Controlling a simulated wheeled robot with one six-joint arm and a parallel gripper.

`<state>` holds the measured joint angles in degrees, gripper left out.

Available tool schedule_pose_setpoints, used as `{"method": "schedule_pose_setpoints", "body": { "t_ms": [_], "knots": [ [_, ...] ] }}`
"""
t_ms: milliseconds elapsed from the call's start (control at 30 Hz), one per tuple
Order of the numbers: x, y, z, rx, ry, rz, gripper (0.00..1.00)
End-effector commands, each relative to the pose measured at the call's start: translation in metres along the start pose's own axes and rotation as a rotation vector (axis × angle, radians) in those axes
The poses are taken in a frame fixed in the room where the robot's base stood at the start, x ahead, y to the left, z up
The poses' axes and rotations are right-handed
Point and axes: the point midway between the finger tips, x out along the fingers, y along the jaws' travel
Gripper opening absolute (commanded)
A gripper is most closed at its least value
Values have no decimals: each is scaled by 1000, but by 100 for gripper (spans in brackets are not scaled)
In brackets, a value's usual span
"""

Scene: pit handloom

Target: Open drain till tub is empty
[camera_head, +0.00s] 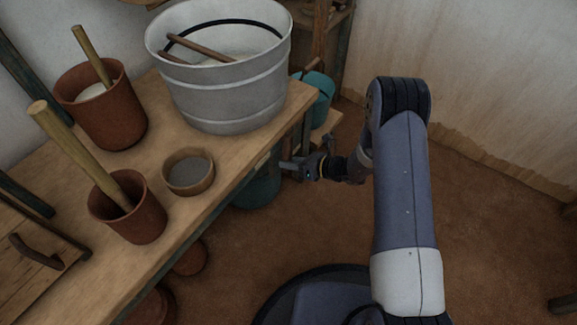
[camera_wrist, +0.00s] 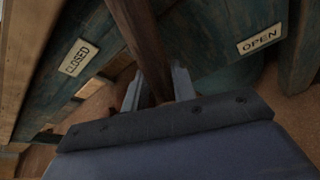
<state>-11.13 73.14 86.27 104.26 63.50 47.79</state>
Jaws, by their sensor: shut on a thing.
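A grey metal tub (camera_head: 228,98) stands on the wooden table, with a dark ring line inside its wall and a wooden stick across it. My gripper (camera_head: 290,165) is at the table's right edge, below and in front of the tub. In the wrist view my gripper (camera_wrist: 160,88) is shut on a brown wooden lever (camera_wrist: 145,42). The lever lies between a "CLOSED" label (camera_wrist: 79,57) on the left and an "OPEN" label (camera_wrist: 260,39) on the right. The drain outlet and any flow are not visible.
A teal bucket (camera_head: 258,190) stands under the table edge, partly hidden. Another teal pail (camera_head: 319,92) is behind the tub. Clay pots (camera_head: 138,222) with sticks and a shallow bowl (camera_head: 189,184) are on the table (camera_head: 222,203).

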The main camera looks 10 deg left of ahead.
Motion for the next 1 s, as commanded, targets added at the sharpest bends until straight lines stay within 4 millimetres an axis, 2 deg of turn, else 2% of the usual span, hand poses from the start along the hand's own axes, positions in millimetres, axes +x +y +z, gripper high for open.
{"method": "schedule_pose_setpoints", "body": {
  "t_ms": [300, 800, 833, 1000],
  "knots": [
    [0, -8, 1, -94, 0, -40, 0],
    [0, -8, 2, -108, 0, -45, 0],
    [0, -8, 2, -108, 0, -45, 28],
    [0, -8, 1, -107, 1, -45, 42]
  ]
}}
